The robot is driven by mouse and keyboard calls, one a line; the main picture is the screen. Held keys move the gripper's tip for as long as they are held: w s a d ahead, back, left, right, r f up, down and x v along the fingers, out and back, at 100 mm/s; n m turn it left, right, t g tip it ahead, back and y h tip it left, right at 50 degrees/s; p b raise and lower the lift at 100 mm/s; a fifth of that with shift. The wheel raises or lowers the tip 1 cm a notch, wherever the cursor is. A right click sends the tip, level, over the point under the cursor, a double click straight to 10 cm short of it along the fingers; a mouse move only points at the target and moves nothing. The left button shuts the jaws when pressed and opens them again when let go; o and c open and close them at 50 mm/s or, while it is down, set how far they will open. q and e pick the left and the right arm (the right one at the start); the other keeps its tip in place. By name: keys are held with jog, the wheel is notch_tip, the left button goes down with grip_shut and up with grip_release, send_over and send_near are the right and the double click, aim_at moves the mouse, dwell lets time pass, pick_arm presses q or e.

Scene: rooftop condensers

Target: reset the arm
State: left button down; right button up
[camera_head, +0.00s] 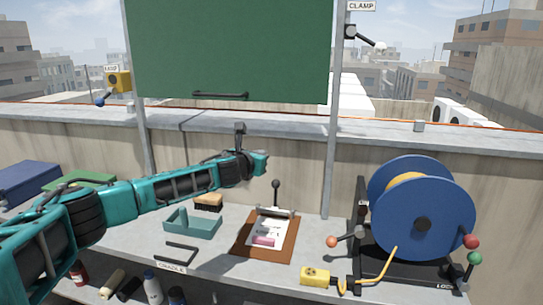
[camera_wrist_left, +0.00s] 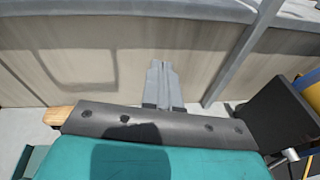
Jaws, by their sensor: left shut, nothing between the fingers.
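My left arm, teal and black, reaches in from the left across the bench in the head view. My left gripper (camera_head: 240,128) is raised above the bench, in front of the low wall and below the green panel. Its two grey fingers also show in the left wrist view (camera_wrist_left: 163,78), pressed together with nothing between them. The gripper touches nothing that I can see. My right gripper is in neither view.
Below the arm are a green tray (camera_head: 205,228), a brush (camera_head: 208,207), a black cradle bar (camera_head: 180,250) and a brown clipboard (camera_head: 247,246) with a knobbed lever (camera_head: 276,186). A blue cable reel (camera_head: 451,202) stands right. The green panel (camera_head: 230,50) hangs behind between posts.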

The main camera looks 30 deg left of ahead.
pick_arm(q)
jog(key=s+d+f+n+g+h, duration=0.2)
jog(key=s+d+f+n, duration=0.5)
jog(key=s+d+f, duration=0.4)
jog(key=s+d+f+n+g+h, duration=0.1)
jog(key=s+d+f+n+g, duration=0.2)
jog(key=s+d+f+n, duration=0.65)
jog(key=s+a+f+n+g, duration=0.1)
jog(key=s+n+g, duration=0.2)
jog(key=s+n, duration=0.85)
jog(key=s+a+f+n+g, duration=0.15)
jog(key=s+n+g, duration=0.35)
jog(key=s, duration=1.2)
jog(key=w+d+f+t+h, duration=0.1)
jog(key=w+d+f+t, duration=0.1)
jog(key=w+f+t, duration=0.6)
jog(key=shift+d+f, duration=0.15)
jog(key=shift+d, duration=0.2)
